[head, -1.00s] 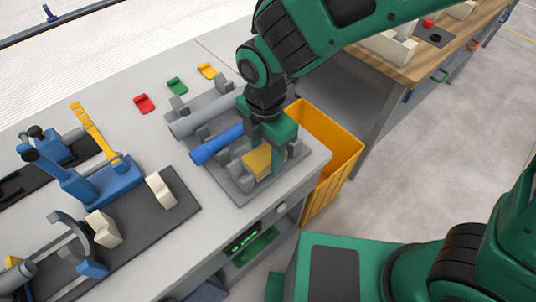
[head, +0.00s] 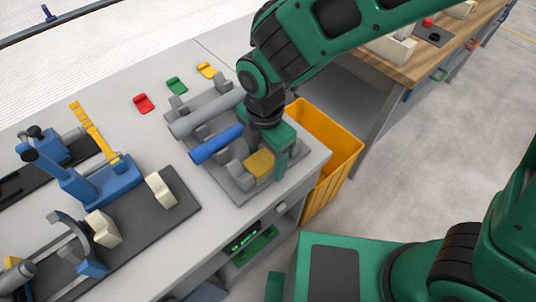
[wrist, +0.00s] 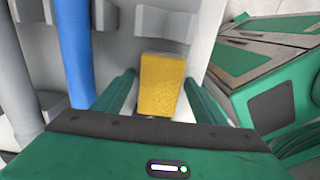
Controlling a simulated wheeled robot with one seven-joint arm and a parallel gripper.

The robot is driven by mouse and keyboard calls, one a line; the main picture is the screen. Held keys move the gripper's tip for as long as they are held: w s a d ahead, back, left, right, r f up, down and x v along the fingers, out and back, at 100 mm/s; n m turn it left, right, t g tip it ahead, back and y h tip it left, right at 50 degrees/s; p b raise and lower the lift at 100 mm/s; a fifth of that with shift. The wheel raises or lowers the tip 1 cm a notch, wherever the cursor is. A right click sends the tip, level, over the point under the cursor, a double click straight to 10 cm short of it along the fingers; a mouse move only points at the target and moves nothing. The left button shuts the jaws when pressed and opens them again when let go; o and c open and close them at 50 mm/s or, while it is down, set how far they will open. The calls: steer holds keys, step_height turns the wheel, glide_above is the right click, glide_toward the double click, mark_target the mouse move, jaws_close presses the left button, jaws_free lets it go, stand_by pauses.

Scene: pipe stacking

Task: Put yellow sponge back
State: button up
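The yellow sponge (head: 260,164) lies at the near end of the grey rack (head: 243,194), in line with the grey holders. In the wrist view the sponge (wrist: 161,84) is between the two green fingers. My gripper (head: 268,160) is low over the rack at the sponge, and it also shows in the wrist view (wrist: 160,80). Its fingers are spread, with a visible gap on each side of the sponge. The far finger is mostly hidden in the head view.
A blue pipe (head: 216,145) and a grey pipe (head: 200,115) lie in the rack beside the gripper. A yellow bin (head: 335,150) stands just right of the bench. Red (head: 144,103), green (head: 177,85) and yellow (head: 207,70) pieces lie behind the rack.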

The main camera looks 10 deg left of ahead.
mark_target(266, 158)
step_height(266, 158, up, 12)
stand_by(0.5)
steer(key=shift+r, duration=0.1)
steer(key=w+d+r+m, duration=0.1)
steer(key=w+d+m, duration=0.2)
steer(key=d+m, duration=0.8)
steer(key=w+d+r+m, duration=0.1)
steer(key=w+d+m, duration=0.4)
steer(key=d, duration=1.3)
steer(key=s+d+f+m, duration=0.1)
steer(key=s+d+m, duration=1.4)
steer(key=d+m, duration=0.3)
steer(key=shift+d+f, duration=0.15)
steer(key=shift+f, duration=0.1)
